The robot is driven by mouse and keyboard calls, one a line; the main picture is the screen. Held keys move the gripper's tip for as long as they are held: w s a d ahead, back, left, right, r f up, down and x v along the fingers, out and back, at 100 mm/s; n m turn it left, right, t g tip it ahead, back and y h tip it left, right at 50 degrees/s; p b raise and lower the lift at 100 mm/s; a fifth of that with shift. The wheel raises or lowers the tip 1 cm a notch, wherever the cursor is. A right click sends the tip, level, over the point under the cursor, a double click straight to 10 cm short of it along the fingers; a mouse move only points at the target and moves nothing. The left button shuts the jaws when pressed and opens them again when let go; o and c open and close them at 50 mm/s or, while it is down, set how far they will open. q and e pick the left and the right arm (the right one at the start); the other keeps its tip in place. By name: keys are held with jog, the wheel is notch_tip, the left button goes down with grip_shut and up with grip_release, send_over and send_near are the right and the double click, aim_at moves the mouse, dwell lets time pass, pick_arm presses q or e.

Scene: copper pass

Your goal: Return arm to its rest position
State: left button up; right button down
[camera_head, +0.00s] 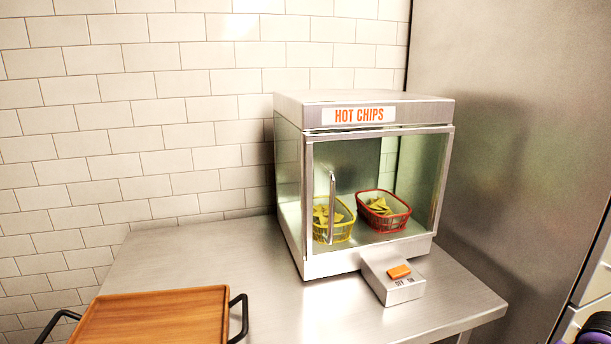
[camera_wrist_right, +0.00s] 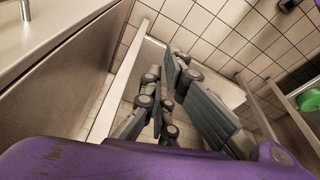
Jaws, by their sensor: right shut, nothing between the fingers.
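My right gripper (camera_wrist_right: 163,72) shows in the right wrist view, its dark grey fingers shut with nothing between them. The purple wrist body (camera_wrist_right: 150,158) fills the bottom of that view. A small purple and dark part of my right arm (camera_head: 596,329) shows at the bottom right corner of the head view, well right of the counter. The right gripper's fingers do not show in the head view. My left arm and gripper are in neither view.
A glass-fronted "HOT CHIPS" cabinet (camera_head: 364,94) stands on the steel counter (camera_head: 190,262), its door apparently closed. Inside are a yellow basket (camera_head: 342,233) and a red basket (camera_head: 391,223) of chips. A wooden tray (camera_head: 155,318) with black handles lies front left. A control box (camera_head: 402,291) has an orange button.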

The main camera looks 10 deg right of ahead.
jog(key=s+a+f+m+t, duration=0.1)
jog(key=s+a+f, duration=0.5)
jog(key=s+f, duration=0.4)
jog(key=s+a+f+m+t, duration=0.1)
jog(key=s+a+f, duration=0.5)
jog(key=s+f, duration=0.4)
jog(key=s+a+m+t, duration=0.1)
jog(key=s+a+t, duration=0.15)
jog(key=a, duration=1.45)
pick_arm(q)
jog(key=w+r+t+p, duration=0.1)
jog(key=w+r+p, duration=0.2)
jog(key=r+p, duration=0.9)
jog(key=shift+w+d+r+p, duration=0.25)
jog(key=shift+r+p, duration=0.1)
jog(key=shift+p, duration=0.2)
pick_arm(e)
jog(key=w+r+t, duration=0.1)
jog(key=w+r, duration=0.3)
jog(key=r, duration=0.9)
jog(key=shift+w+m+t, duration=0.15)
jog(key=shift+m+t, duration=0.15)
jog(key=shift+t, duration=0.05)
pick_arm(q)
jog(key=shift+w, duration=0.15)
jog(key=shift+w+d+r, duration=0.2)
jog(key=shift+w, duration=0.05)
